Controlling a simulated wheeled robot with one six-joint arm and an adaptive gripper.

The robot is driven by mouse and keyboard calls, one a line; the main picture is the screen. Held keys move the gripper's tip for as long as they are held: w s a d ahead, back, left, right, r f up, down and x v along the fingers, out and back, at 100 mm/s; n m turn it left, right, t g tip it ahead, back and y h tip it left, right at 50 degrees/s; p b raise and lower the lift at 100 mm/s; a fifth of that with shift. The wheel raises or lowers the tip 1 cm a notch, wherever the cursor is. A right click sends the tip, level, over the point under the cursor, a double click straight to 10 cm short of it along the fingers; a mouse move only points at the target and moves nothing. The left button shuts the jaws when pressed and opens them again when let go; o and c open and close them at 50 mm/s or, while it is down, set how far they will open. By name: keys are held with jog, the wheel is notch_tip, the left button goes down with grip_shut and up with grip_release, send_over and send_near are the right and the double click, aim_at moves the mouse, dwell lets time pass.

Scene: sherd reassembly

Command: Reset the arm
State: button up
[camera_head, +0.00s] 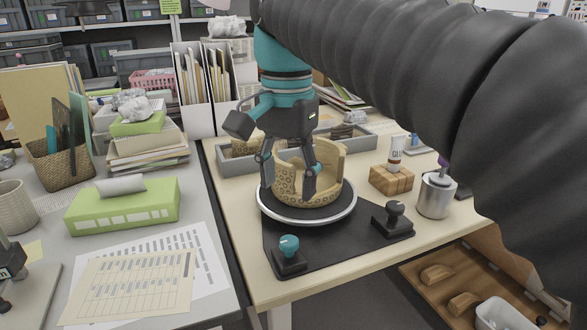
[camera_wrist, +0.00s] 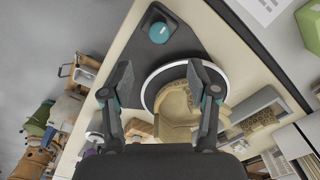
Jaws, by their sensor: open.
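My gripper (camera_head: 289,178) is open over the turntable (camera_head: 318,219), with its fingers at the partly rebuilt tan vessel (camera_head: 296,187) that stands on it. In the wrist view my gripper (camera_wrist: 165,88) shows two spread fingers. One finger overlaps the vessel (camera_wrist: 178,105) in the picture, and the other is over the dark base. I cannot tell whether a finger touches the vessel. The vessel has a patterned outer wall and an open gap in its side. My arm covers the upper right of the head view.
A teal knob (camera_head: 289,245) and a dark knob (camera_head: 395,212) stand on the black base. A grey tray (camera_head: 232,165) with a sherd lies behind. A wooden block (camera_head: 391,179), a glue tube (camera_head: 396,152) and a metal pot (camera_head: 436,195) stand right. An open drawer (camera_head: 425,290) is below.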

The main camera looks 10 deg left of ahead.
jog(key=shift+r, duration=0.5)
jog(key=shift+d, duration=0.1)
jog(key=s+d+f+n+t, duration=0.2)
jog(key=s+d+f, duration=0.2)
jog(key=d+f, duration=0.6)
jog(key=s+d+f+n+t, duration=0.2)
jog(key=s+d+f, duration=0.3)
jog(key=d+f, duration=0.5)
jog(key=d+t, duration=0.1)
jog(key=d, duration=0.2)
jog(key=shift+d+f+t, duration=0.2)
jog(key=shift+d+t, duration=0.1)
jog(key=shift+d, duration=0.05)
